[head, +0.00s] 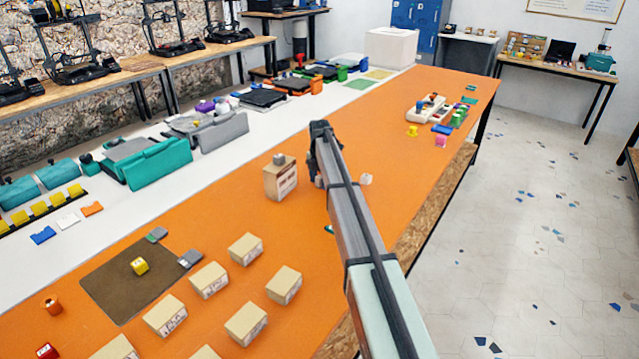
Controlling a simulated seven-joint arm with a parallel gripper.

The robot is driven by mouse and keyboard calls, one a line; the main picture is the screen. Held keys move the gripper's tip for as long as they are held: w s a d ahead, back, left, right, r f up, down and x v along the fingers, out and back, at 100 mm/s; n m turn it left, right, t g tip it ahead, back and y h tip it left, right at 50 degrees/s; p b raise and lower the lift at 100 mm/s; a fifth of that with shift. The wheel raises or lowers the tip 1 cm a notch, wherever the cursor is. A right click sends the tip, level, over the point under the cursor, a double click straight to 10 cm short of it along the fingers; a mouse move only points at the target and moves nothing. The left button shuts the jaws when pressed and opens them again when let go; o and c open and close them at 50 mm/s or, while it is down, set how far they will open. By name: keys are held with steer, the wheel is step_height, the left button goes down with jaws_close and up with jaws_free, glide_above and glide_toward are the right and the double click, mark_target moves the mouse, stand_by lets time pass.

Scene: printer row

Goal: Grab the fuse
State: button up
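I cannot pick out the fuse for certain; the small parts are too small to tell. My gripper (314,168) points down over the orange table (400,130), at the end of my grey arm. It is dark and seen from behind the arm, so its fingers are not clear. Just left of it stands a tan box (280,182) with a small grey piece (279,159) on top. A small whitish piece (366,179) lies on the table to the right of my arm. Another small pale piece (319,181) shows close by my gripper, partly hidden.
Several tan boxes (246,249) stand in the near part of the table. A brown mat (115,285) holds a yellow block (139,265). A white tray (426,108) and coloured blocks stand at the far right. Teal and grey machines line the left side. The table's middle is mostly clear.

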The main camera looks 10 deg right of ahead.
steer(key=c, duration=1)
